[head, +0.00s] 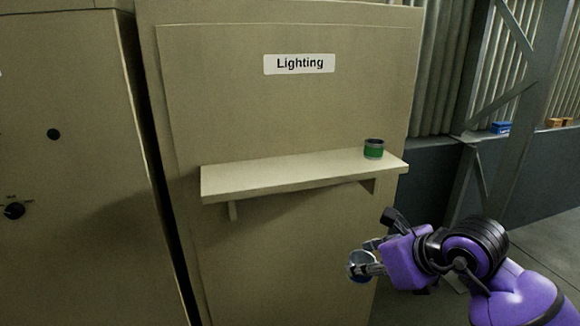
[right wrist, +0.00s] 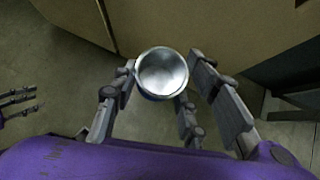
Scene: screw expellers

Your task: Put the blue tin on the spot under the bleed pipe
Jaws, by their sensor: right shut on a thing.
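The blue tin (head: 359,268) is in my right gripper (head: 368,262), held in the air in front of the beige cabinet, below the shelf's right end. In the right wrist view the tin (right wrist: 162,74) shows its open, empty-looking silver inside, with a strip of blue on its side. The fingers of my right gripper (right wrist: 168,88) close around it. My left gripper (right wrist: 18,103) shows small at the left edge of the right wrist view; its opening is unclear. The bleed pipe and the spot under it are not in view.
A shelf (head: 285,177) sticks out from the cabinet labelled Lighting (head: 299,64). A green tin (head: 373,149) stands near its right end. Another cabinet (head: 60,190) stands at left. A steel frame (head: 480,130) and low dark wall are at right. Floor beside my arm looks clear.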

